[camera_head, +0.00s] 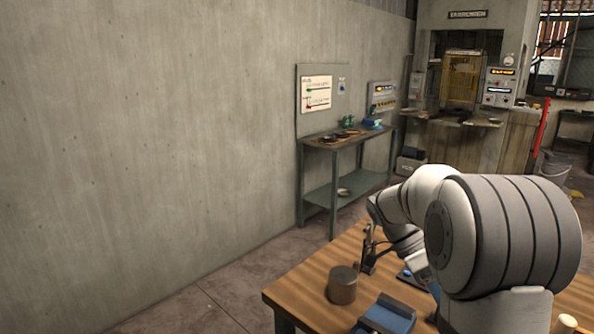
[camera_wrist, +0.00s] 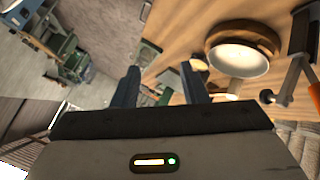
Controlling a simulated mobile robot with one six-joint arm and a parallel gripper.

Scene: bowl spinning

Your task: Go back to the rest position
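My gripper (camera_wrist: 158,88) shows in the wrist view with its two dark fingers apart and nothing between them. In the head view my gripper (camera_head: 369,248) is small and partly hidden by my arm, above the wooden table (camera_head: 300,293). A round wooden bowl (camera_wrist: 243,50) with a pale inside sits on the table to the right of the fingers in the wrist view, apart from them.
A blue-grey tray-like object (camera_head: 388,314) lies at the table's front. A clamp with an orange handle (camera_wrist: 312,95) is right of the bowl. A green metal bench (camera_head: 345,143) stands against the concrete wall (camera_head: 150,140). Open floor lies left of the table.

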